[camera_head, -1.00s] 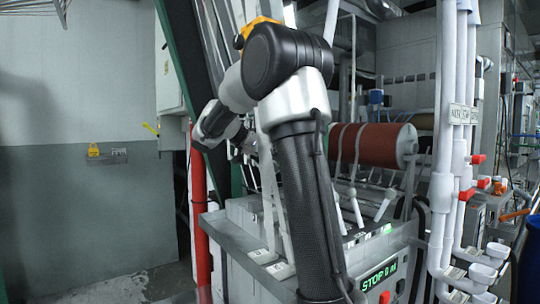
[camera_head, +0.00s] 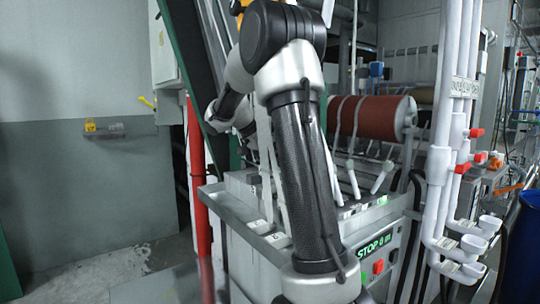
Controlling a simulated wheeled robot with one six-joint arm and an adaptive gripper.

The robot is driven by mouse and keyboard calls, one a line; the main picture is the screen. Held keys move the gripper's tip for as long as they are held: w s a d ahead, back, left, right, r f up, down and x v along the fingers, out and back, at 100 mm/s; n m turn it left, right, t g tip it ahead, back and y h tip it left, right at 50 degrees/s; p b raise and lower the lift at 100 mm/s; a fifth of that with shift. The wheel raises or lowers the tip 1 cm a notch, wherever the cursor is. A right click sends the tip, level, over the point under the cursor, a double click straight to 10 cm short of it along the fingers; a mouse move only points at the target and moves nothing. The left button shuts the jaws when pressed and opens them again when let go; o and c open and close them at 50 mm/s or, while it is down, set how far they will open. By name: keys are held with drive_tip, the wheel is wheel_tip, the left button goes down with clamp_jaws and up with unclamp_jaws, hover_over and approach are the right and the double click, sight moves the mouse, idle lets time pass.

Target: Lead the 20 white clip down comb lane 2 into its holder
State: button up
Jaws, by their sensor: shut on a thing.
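My gripper (camera_head: 247,146) is small in the head view, past my wrist at the upper left of the machine. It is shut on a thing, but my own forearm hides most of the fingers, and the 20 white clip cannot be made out. Pale webbing strips (camera_head: 270,160) run down beside my forearm toward the grey machine box (camera_head: 237,190). White labelled pieces (camera_head: 260,226) sit along the box's front ledge. Comb lane 2 and its holder cannot be told apart here, as my arm covers the middle of the machine.
A red-brown roller (camera_head: 375,118) with pale strips over it lies behind my arm. White handles (camera_head: 382,177) stand up from the machine top. White pipes (camera_head: 447,130) rise at right; a red pipe (camera_head: 199,180) stands at left.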

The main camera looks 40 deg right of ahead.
drive_tip(key=shift+d+f, duration=0.1)
drive_tip(key=shift+f, duration=0.35)
drive_tip(key=shift+y, duration=0.3)
drive_tip(key=shift+f, duration=2.25)
drive_tip(key=o, duration=1.1)
drive_tip(key=shift+r, duration=0.1)
